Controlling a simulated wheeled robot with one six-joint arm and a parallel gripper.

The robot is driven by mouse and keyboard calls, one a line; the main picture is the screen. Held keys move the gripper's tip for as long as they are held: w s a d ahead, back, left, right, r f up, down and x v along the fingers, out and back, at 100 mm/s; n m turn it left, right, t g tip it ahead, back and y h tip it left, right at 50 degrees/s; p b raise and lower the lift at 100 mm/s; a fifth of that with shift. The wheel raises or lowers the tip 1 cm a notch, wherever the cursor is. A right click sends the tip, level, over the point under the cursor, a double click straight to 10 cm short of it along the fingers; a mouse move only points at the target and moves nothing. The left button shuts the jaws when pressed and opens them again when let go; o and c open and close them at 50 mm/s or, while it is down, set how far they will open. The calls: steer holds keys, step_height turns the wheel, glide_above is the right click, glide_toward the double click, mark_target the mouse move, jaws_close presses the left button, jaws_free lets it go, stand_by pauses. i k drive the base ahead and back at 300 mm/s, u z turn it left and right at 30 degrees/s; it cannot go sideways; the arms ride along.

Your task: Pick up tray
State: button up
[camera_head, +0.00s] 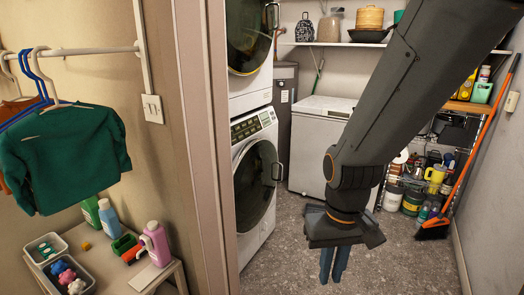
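Two small tray-like containers stand on the table at the lower left. The farther one is a whitish tray (31,255) with green items in it. The nearer one is a grey tray (88,283) holding pink, blue and white balled items; its lower end is cut off by the picture edge. My gripper (333,279) hangs fingers down over the grey floor, right of the doorway edge and far to the right of both trays. Its two bluish fingers are close together and nothing shows between them. Whether they are fully shut is unclear.
The table (175,280) also bears a pink bottle (157,244), green and blue bottles and small coloured items. A green shirt (70,155) hangs above. A wooden door frame (205,150) stands between table and gripper. Stacked washers (255,185) and a white chest (318,150) lie beyond.

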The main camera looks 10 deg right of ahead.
mark_target(310, 208)
steer(key=z, duration=0.3)
steer(key=i, duration=3.05)
steer(key=z, duration=0.15)
